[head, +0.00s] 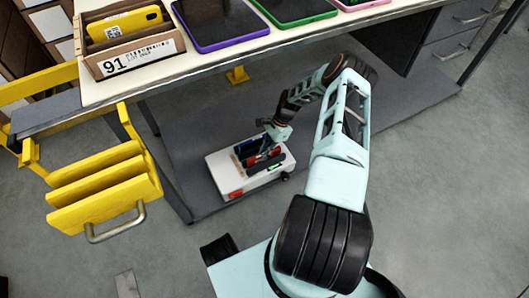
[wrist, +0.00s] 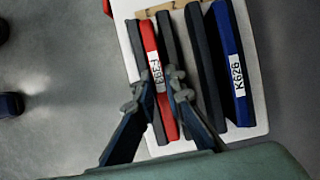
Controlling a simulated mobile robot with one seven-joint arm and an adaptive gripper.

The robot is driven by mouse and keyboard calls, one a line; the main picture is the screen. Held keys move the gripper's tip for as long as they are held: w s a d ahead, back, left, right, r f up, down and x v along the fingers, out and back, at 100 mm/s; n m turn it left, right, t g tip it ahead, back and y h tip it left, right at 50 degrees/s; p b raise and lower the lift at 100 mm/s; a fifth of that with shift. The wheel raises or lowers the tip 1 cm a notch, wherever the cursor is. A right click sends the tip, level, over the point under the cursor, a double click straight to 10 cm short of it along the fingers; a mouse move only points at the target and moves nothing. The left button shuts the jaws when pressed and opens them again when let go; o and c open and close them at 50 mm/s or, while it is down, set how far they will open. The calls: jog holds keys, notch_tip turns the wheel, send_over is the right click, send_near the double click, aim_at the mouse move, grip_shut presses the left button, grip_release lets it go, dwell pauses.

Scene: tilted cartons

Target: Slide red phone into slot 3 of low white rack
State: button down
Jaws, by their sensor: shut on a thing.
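The low white rack (head: 226,182) stands on the grey lower shelf under the table; its white body also shows in the wrist view (wrist: 262,112). The red phone (wrist: 166,115) has a white label and lies lengthwise between two dark upright pieces in the rack. I cannot tell how deep it sits or the slot's number. My gripper (wrist: 158,96) is shut on the red phone, one finger on each side near its label. In the head view, my gripper (head: 268,149) is over the rack and partly hides the phone. A blue phone (wrist: 228,40) labelled K626 stands at the rack's right.
The table above holds a cardboard box (head: 140,61) with a yellow phone (head: 125,24), and purple (head: 220,22) and green (head: 292,8) framed tablets. A yellow cart (head: 105,190) stands left. Table legs flank the shelf; bare shelf (head: 400,105) lies right of the rack.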

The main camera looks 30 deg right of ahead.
dwell(0.3)
jog(key=c, duration=1.9)
grip_release()
jog(key=v, duration=1.2)
jog(key=shift+r, duration=0.1)
